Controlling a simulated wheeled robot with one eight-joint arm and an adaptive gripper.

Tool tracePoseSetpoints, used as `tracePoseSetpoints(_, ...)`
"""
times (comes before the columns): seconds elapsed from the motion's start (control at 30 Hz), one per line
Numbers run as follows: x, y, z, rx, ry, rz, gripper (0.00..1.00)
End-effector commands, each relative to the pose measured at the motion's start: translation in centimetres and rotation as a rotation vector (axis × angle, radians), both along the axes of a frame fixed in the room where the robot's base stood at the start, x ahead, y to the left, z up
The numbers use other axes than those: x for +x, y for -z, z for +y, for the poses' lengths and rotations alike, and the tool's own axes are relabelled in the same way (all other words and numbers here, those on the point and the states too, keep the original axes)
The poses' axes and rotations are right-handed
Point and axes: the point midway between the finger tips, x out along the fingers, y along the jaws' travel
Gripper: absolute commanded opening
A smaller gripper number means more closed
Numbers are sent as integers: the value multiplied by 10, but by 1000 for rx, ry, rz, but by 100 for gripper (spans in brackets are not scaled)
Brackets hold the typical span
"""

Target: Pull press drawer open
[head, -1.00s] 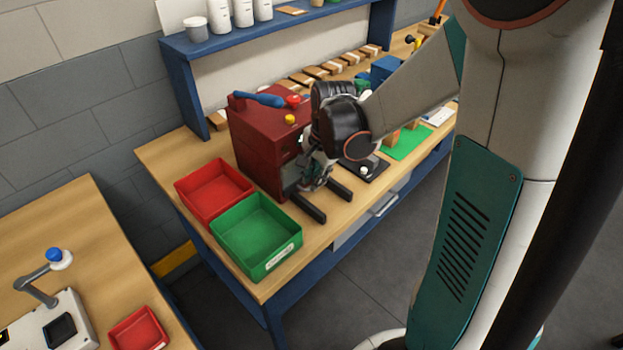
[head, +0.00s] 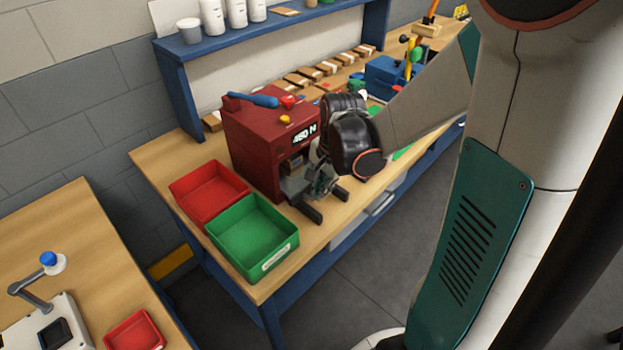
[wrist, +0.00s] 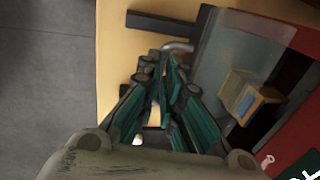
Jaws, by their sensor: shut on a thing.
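A metal handle (wrist: 180,46) is on the drawer's outer side. My gripper (wrist: 166,72) is shut on this handle, its fingers hiding part of it. In the head view my gripper (head: 323,183) is at the press front, partly covered by my wrist.
A wooden block with a blue patch (wrist: 250,103) shows at the press opening. A red bin (head: 208,190) and a green bin (head: 252,238) stand left of the drawer. Dark rails (head: 308,213) extend from the press base. Floor is open in front of the bench.

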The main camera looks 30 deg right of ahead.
Motion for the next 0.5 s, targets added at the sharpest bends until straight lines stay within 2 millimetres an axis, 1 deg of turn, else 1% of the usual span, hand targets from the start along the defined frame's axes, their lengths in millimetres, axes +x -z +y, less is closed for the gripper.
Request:
tracePoseSetpoints(0.03, -15, -1, -5, -1, 4, 1, 0)
tracePoseSetpoints(0.1, -30, -1, -11, 0, 4, 0, 0)
tracePoseSetpoints(0.2, -47, 0, -16, 0, 3, 0, 0)
tracePoseSetpoints(0.33, -57, 0, -18, -1, 1, 0, 0)
tracePoseSetpoints(0.5, -58, 0, -18, 0, 0, 0, 0)
